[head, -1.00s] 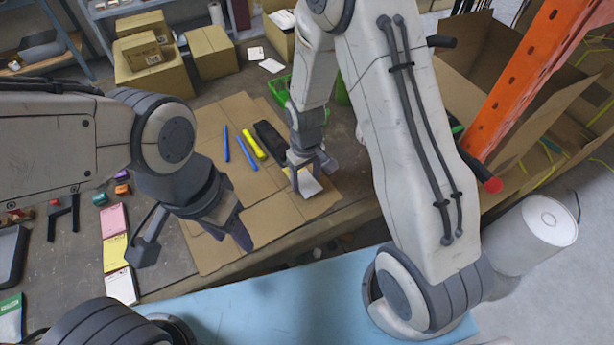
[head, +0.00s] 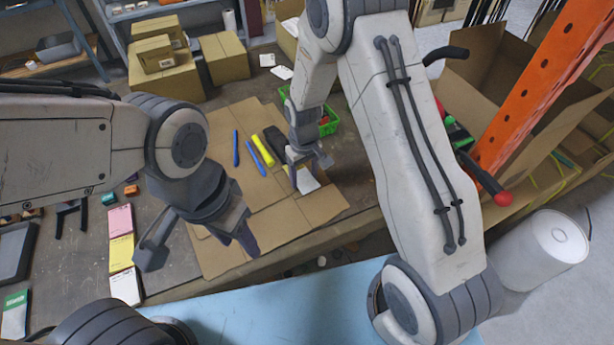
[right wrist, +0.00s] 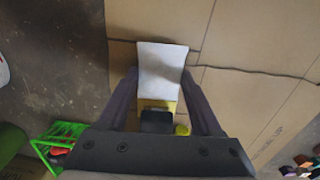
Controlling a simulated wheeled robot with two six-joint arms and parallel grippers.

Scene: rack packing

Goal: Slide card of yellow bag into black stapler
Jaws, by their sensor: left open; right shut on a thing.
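The black stapler (head: 277,137) lies on the cardboard beside a yellow marker, partly hidden by my right gripper. A dark piece, probably its end, shows between the fingers in the right wrist view (right wrist: 157,122). My right gripper (head: 305,178) is shut on the yellow bag, which shows a white face (right wrist: 160,68) and a yellow strip (right wrist: 158,104). The strip is right by the dark piece; I cannot tell whether the card is inside the stapler. My left gripper (head: 200,246) is open and empty over the front left of the cardboard.
Blue pens (head: 236,148) and the yellow marker (head: 262,150) lie left of the stapler. A green basket (head: 328,128) stands behind my right gripper. Pink, yellow and white cards (head: 121,252) lie at the left. Boxes (head: 166,78) stand at the back. The table's front edge is close.

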